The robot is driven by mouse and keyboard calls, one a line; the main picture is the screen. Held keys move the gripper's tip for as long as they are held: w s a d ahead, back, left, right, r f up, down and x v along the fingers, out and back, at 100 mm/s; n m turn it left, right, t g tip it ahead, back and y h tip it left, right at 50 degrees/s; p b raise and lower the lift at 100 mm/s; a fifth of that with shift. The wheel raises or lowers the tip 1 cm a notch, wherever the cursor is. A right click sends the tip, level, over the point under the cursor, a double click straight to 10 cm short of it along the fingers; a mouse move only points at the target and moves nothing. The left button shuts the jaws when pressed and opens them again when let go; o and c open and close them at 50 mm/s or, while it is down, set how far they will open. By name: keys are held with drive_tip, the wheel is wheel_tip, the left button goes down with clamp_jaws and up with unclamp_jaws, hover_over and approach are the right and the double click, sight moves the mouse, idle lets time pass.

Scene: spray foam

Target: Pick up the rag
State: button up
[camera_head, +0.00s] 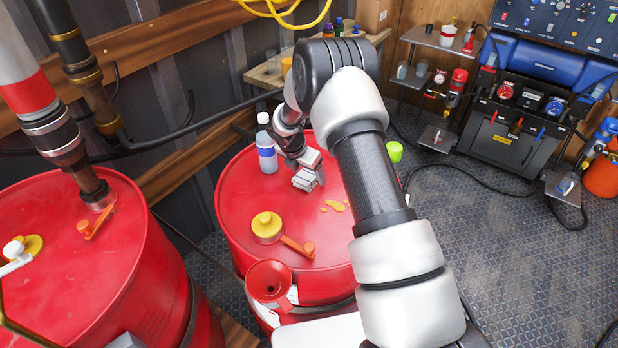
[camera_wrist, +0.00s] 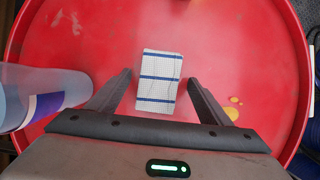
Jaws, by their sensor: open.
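The rag (camera_wrist: 161,75) is white with blue stripes and lies on the red drum top (camera_wrist: 95,28) in the wrist view. In the head view I cannot make it out clearly behind my gripper (camera_head: 308,180). In the wrist view my gripper (camera_wrist: 158,78) is open and empty, with one finger to each side of the rag. Gaps show between the rag and both fingers. I cannot tell how far above the drum the fingertips are.
A clear bottle with a blue label (camera_head: 267,156) stands close left of my gripper. Yellow spills (camera_head: 335,206), a yellow cap (camera_head: 267,225), an orange lever (camera_head: 298,246) and a red funnel (camera_head: 269,282) are on or by the drum. Another red drum (camera_head: 75,270) is left.

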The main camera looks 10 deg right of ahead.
sight(308, 175)
drive_tip(key=c, duration=1.1)
wheel_tip(308, 175, up, 10)
drive_tip(key=shift+r, duration=0.25)
drive_tip(key=shift+c, duration=0.2)
